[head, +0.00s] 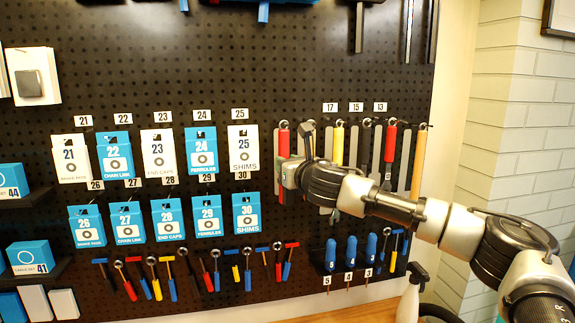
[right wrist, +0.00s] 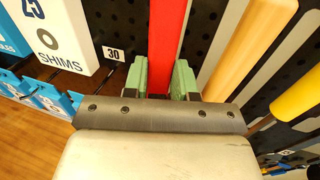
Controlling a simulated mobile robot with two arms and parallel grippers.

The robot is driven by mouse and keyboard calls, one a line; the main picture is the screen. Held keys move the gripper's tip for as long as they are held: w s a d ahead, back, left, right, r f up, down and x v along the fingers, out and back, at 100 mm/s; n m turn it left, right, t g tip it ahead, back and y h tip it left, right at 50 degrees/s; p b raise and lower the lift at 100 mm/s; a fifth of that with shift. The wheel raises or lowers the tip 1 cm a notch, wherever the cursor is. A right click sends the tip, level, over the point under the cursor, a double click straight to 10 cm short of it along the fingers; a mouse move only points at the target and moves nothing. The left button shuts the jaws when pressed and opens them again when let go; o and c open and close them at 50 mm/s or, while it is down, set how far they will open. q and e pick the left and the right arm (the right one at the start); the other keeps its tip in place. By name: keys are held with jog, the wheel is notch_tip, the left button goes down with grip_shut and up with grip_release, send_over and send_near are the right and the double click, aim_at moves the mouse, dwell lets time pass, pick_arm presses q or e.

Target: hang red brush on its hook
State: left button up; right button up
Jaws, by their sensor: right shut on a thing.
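A red-handled brush (head: 284,142) stands upright against the pegboard at the left end of the tool row, right of the "25 SHIMS" packet. Its top is by a small hook (head: 283,124); I cannot tell whether it hangs on it. My right gripper (head: 286,174) is at its lower handle. In the right wrist view the red handle (right wrist: 167,35) runs between the green fingers of my right gripper (right wrist: 160,78), which is shut on it. The brush's lower end is mostly hidden behind the gripper. My left gripper is not in view.
Yellow (head: 339,143), second red (head: 389,152) and wooden-handled (head: 418,160) tools hang to the right, partly behind my right arm. The "25 SHIMS" packet (head: 243,148) hangs close on the left. Blue-handled tools (head: 351,251) stand in a rack below.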

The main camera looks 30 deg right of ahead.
jog(key=o, duration=1)
jog(key=shift+s, duration=0.15)
jog(key=shift+s, duration=4.4)
